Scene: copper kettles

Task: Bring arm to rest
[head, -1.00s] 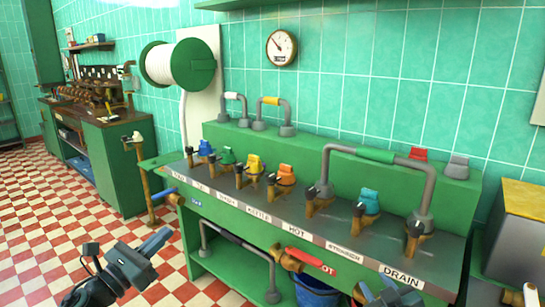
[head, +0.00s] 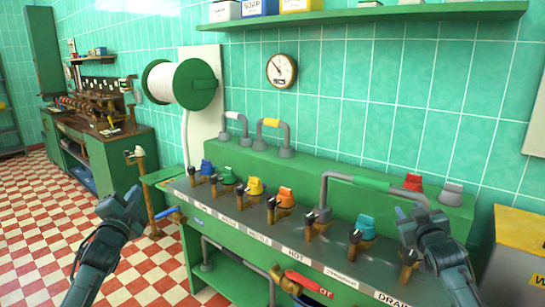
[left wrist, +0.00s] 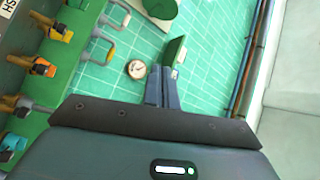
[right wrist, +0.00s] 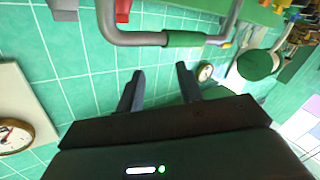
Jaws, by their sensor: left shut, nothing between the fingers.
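My left gripper (head: 128,200) is raised, pointing up, in front of the tiled floor left of the green valve bench (head: 225,265). Its fingers are together and empty in the left wrist view (left wrist: 161,78). My right gripper (head: 410,212) is raised in front of the bench's right end, close in the picture to the DRAIN valve (head: 408,262). Its fingers stand apart with nothing between them in the right wrist view (right wrist: 158,78). I cannot tell from the head view whether the right gripper touches the bench.
The bench carries several coloured valves and a large grey pipe handle with a green grip (head: 371,184). A hose reel (head: 180,84) and gauge (head: 281,70) are on the wall. A shelf (head: 370,17) runs above. A yellow-topped box (head: 522,226) stands at the right. Checkered floor is clear at left.

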